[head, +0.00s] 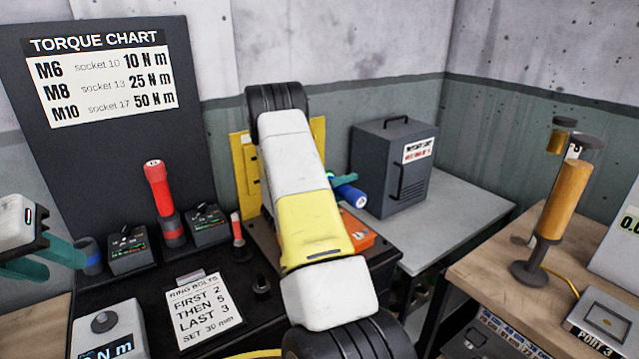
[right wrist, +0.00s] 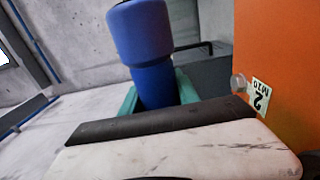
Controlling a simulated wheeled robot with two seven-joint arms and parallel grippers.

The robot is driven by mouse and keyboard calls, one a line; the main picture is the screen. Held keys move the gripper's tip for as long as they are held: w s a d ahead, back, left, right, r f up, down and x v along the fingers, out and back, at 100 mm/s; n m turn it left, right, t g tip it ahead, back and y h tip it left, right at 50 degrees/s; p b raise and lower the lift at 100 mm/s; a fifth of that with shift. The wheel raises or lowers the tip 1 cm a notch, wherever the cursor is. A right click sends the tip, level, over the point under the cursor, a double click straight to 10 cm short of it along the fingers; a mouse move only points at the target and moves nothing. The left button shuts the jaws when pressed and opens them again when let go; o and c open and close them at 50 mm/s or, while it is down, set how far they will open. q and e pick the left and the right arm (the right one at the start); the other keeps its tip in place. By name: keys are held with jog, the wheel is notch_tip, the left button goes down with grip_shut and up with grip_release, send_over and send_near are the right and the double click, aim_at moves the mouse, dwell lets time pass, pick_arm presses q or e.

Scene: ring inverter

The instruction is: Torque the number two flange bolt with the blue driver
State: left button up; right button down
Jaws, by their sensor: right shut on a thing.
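The blue driver (head: 350,195) is in my right gripper (head: 343,180), behind my right arm in the head view. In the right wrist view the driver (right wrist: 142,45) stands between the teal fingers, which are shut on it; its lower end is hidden. To its right is an orange surface (right wrist: 285,60) with a "2 M10" tag (right wrist: 260,97) and a small pale bolt-like knob (right wrist: 238,82) beside the tag. The driver is apart from this knob. In the head view the orange part (head: 357,230) is mostly hidden by my arm. My left gripper (head: 45,262) is open and empty at the left edge.
A bolt-order card (head: 198,311) lies in front. A grey cabinet (head: 392,168) stands behind the driver.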

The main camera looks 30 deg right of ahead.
jog(key=shift+r, duration=0.15)
jog(key=shift+s+d, duration=0.2)
jog(key=shift+s, duration=2.25)
jog(key=shift+s, duration=0.15)
